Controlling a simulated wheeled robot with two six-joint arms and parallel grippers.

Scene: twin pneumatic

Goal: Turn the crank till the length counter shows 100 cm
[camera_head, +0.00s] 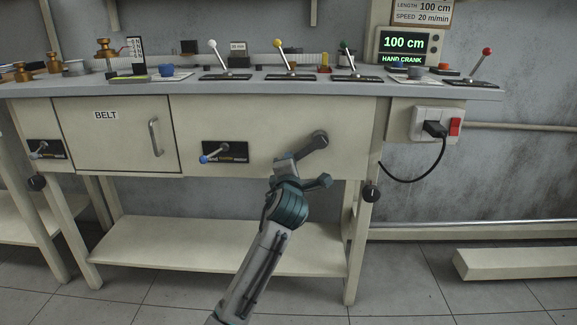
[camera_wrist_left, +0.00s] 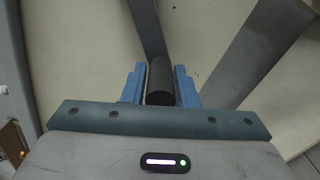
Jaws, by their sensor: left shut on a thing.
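The dark hand crank (camera_head: 313,144) is on the cream front panel of the bench, its arm slanting down-left from the round hub. My left gripper (camera_head: 286,164) reaches up from below to the crank's lower-left end. In the left wrist view my left gripper (camera_wrist_left: 160,88) is shut on the black crank handle (camera_wrist_left: 160,80), which sits between the two blue fingers. The length counter (camera_head: 404,43) at the back right shows "100 cm" in green, with "HAND CRANK" below. My right gripper is not in view.
Several levers with coloured knobs, such as the yellow-knobbed lever (camera_head: 284,59), stand on the bench top (camera_head: 200,88). A blue-knobbed switch lever (camera_head: 213,154) is left of the crank. A black plug cable (camera_head: 420,179) hangs to the right. A lower shelf (camera_head: 150,236) runs beneath.

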